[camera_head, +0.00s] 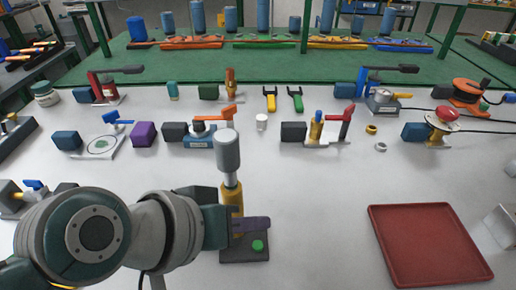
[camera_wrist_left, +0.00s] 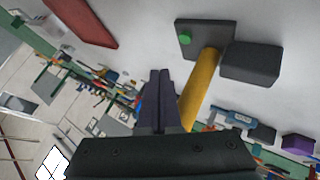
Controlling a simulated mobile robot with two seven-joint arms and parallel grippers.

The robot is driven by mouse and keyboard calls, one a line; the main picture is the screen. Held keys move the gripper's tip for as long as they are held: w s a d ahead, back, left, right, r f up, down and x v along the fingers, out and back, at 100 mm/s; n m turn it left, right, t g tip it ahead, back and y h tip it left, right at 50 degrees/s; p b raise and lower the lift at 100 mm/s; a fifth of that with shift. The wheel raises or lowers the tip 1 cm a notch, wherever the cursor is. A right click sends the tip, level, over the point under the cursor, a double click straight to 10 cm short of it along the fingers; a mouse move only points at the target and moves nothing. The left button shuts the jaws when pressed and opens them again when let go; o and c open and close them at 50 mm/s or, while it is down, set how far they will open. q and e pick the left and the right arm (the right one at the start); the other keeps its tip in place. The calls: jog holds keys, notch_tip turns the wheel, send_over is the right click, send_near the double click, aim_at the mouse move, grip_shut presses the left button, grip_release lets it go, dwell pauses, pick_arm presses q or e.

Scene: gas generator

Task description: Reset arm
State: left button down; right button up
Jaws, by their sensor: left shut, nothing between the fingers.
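My left gripper (camera_head: 262,224) reaches in from the left in the head view. Its purple fingers are closed together with nothing between them, also in the left wrist view (camera_wrist_left: 159,76). In the head view the fingers cross in front of the lower part of a yellow post (camera_head: 232,200). The post carries a grey cylinder (camera_head: 228,150) and stands upright on a dark base (camera_head: 245,257) with a green button. In the left wrist view the yellow post (camera_wrist_left: 199,90) is just right of the fingers. I cannot tell whether they touch. My right gripper is not in view.
A red tray (camera_head: 430,246) lies at the right front. Several small devices and blocks stand in rows behind, including a purple block (camera_head: 144,134) and a white cap (camera_head: 261,122). The table between the post and the tray is clear. A green shelf (camera_head: 270,66) is at the back.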

pick_arm(q)
notch_tip(320, 180, up, 2)
jog(key=shift+r+p, duration=0.15)
jog(key=shift+p, duration=0.7)
jog(key=s+a+r+m+g+y+p, duration=0.1)
jog(key=s+a+r+y+p, duration=0.25)
jog(key=s+a+r, duration=0.4)
jog(key=s+a+r+g+y+p, duration=0.2)
jog(key=s+a+r+y+p, duration=0.15)
jog(key=s+a, duration=0.6)
notch_tip(320, 180, up, 39)
jog(key=p, duration=3.7)
jog(key=shift+a+f+p, duration=0.2)
jog(key=shift+a+p, duration=0.1)
jog(key=shift+p, duration=0.05)
jog(key=shift+w, duration=0.1)
